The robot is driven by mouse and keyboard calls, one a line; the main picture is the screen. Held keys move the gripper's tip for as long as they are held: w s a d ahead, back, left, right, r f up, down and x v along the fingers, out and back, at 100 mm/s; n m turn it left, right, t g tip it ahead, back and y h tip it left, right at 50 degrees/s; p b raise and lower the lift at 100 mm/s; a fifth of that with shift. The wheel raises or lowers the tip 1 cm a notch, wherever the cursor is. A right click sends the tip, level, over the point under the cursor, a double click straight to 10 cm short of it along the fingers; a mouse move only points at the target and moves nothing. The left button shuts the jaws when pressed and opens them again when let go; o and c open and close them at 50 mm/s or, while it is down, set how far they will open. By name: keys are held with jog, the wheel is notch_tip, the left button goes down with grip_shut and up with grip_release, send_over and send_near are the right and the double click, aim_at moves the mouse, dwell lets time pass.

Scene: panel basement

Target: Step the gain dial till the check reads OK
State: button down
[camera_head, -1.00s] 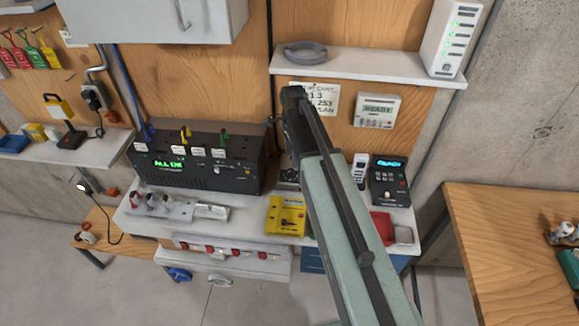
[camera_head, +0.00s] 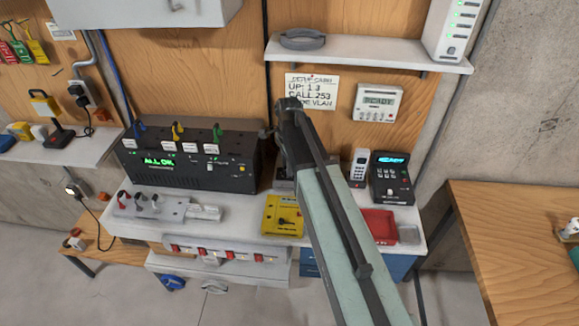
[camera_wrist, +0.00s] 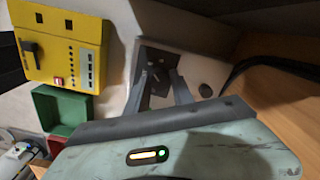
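I cannot tell for sure which control is the gain dial. A yellow box (camera_head: 283,216) on the bench shows in the wrist view (camera_wrist: 75,35) with a black rotary handle (camera_wrist: 31,47), a row of dots and a small red square. A black unit (camera_head: 200,150) has a green display (camera_head: 159,161) that seems to read ALL OK. A smaller black device (camera_head: 391,178) has a lit cyan display, its text blurred, and a pale knob. My gripper (camera_wrist: 160,78) is open and empty, fingers apart above a small dark plate (camera_wrist: 155,60). My arm hides part of the bench.
A wall panel (camera_head: 379,101) reads READY, beside a paper card (camera_head: 311,92) under a shelf (camera_head: 370,56). A handset (camera_head: 359,167) and a red tray (camera_head: 380,225) stand right of my arm. A wooden table (camera_head: 515,235) is at the right. Open floor lies in front.

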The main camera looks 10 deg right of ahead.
jog(key=shift+s+d, duration=0.1)
jog(key=shift+d, duration=0.05)
jog(key=shift+s+n, duration=0.1)
jog(key=shift+n, duration=1.2)
jog(key=n, duration=0.4)
jog(key=shift+a+n, duration=0.2)
jog(key=shift+n, duration=0.5)
jog(key=c, duration=1.1)
grip_release()
notch_tip(320, 180, up, 8)
jog(key=p, duration=0.8)
jog(key=shift+f, duration=0.1)
